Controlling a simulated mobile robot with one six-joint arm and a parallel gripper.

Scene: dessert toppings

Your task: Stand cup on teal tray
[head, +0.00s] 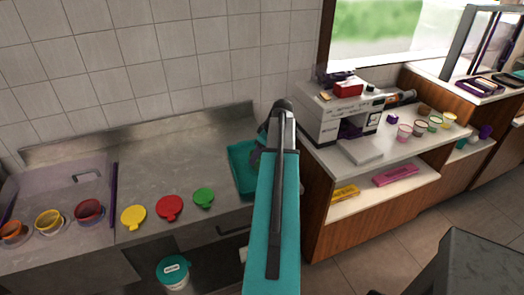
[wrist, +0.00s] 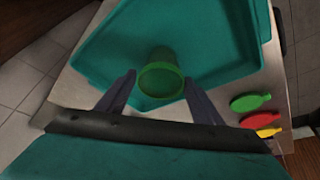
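A teal tray (head: 240,178) lies at the right end of the metal counter in the head view, partly hidden by my arm. It fills much of the wrist view (wrist: 225,45). A green cup (wrist: 160,55) is seen against the tray in the wrist view, with its round rim facing the camera. I cannot tell for sure whether its base touches the tray. My gripper (wrist: 159,80) is open, with one dark finger on each side of the cup's rim and small gaps between. The cup is not clear in the head view, where my arm covers that area.
Red (head: 169,208), yellow (head: 133,216) and green (head: 204,197) lids lie left of the tray. Several coloured cups (head: 49,221) stand farther left. A white-topped cabinet (head: 400,150) with a machine (head: 342,115) is to the right.

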